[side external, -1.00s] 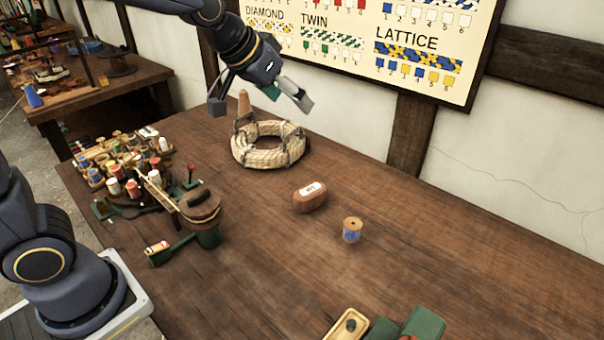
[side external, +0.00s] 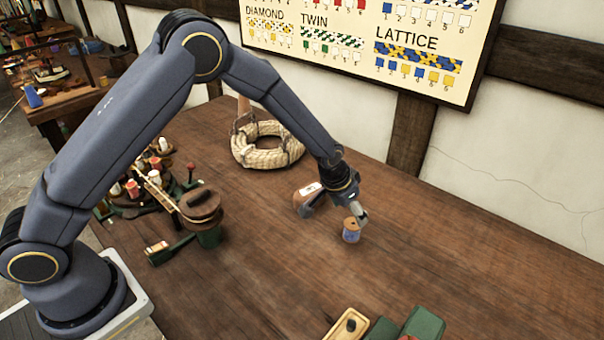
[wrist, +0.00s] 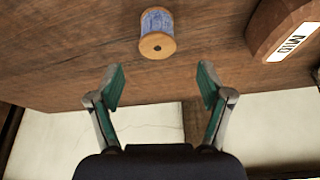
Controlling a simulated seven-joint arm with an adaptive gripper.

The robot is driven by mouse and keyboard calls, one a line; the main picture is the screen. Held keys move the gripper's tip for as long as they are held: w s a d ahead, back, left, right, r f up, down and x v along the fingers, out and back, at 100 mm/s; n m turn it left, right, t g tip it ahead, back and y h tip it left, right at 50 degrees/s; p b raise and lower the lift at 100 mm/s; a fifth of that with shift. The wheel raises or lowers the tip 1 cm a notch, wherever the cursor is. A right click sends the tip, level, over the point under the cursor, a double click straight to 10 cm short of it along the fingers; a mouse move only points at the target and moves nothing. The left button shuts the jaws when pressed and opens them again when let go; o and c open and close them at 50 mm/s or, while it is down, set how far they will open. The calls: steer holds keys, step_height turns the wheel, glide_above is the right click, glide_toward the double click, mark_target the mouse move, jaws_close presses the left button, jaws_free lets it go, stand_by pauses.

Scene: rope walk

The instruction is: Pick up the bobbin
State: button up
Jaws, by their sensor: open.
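The bobbin (side external: 351,232) is a small wooden spool wound with blue thread, standing upright on the table. In the wrist view the bobbin (wrist: 157,34) lies beyond my fingertips, roughly centred between them and not between the pads. My gripper (side external: 336,212) is low over the table beside the bobbin, with one finger overlapping the bobbin's top in the side view. In the wrist view my gripper (wrist: 160,86) has its green-padded fingers wide apart with nothing between them. Contact with the bobbin cannot be told.
A brown block labelled "MID" (wrist: 281,28) sits close to the bobbin, partly behind my gripper in the side view. A rope coil (side external: 262,150) lies farther back. A green-based device (side external: 205,222) stands left. A green box (side external: 424,324) is at the front edge. Table right of the bobbin is clear.

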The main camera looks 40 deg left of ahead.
mark_target(353, 223)
steer(key=x, duration=0.7)
steer(key=shift+s+d+f, duration=0.1)
steer(key=shift+s, duration=0.2)
steer(key=c, duration=1.3)
